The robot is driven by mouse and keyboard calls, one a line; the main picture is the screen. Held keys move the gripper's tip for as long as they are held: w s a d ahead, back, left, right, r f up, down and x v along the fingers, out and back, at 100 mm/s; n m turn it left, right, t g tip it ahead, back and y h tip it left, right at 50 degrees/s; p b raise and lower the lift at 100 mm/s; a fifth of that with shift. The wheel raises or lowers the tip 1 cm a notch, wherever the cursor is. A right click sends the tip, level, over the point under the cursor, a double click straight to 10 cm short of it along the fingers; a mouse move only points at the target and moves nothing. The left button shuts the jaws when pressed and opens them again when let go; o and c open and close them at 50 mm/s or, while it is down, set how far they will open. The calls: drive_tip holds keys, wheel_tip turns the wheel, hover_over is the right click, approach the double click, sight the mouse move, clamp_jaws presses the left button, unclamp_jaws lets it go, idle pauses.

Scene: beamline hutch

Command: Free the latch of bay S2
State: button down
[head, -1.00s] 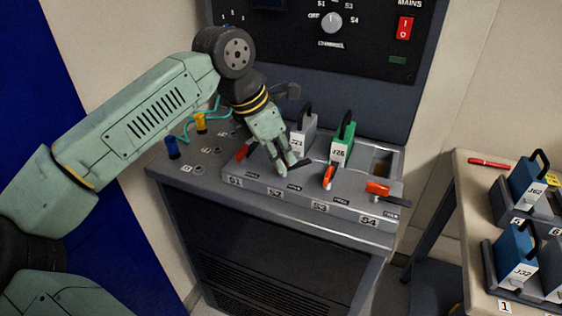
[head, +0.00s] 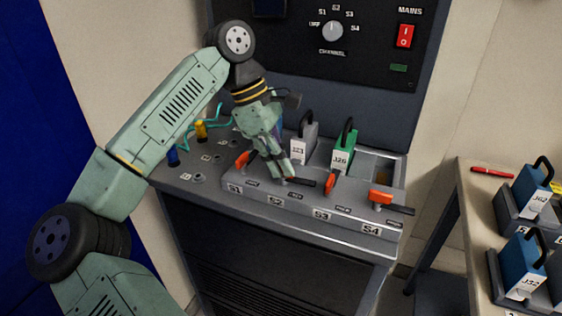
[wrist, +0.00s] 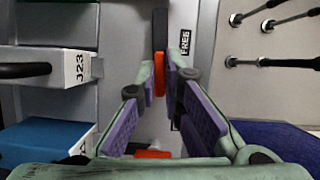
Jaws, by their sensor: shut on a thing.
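The S2 latch has a black handle that reaches out to the right past my fingers in the head view (head: 303,182). In the wrist view the black and orange latch (wrist: 160,45) stands between my fingertips, beside a FREE label (wrist: 185,42). My gripper (head: 284,176) is low over bay S2, shut on this latch. My fingers hide part of the latch in the head view. The S2 label (head: 276,201) shows on the panel's front edge. The grey J23 module (head: 303,145) stands behind the latch.
The orange S1 latch (head: 244,159) is left of my gripper, the S3 latch (head: 329,185) close on its right. The S4 latch (head: 381,197) lies farther right, its handle pointing right. The green J26 module (head: 343,155) stands behind S3. A side table (head: 484,215) holds blue modules.

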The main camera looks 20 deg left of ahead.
drive_tip(key=shift+m, duration=0.4)
drive_tip(key=c, duration=1.7)
unclamp_jaws()
drive_tip(key=v, duration=1.2)
drive_tip(key=shift+w, duration=0.15)
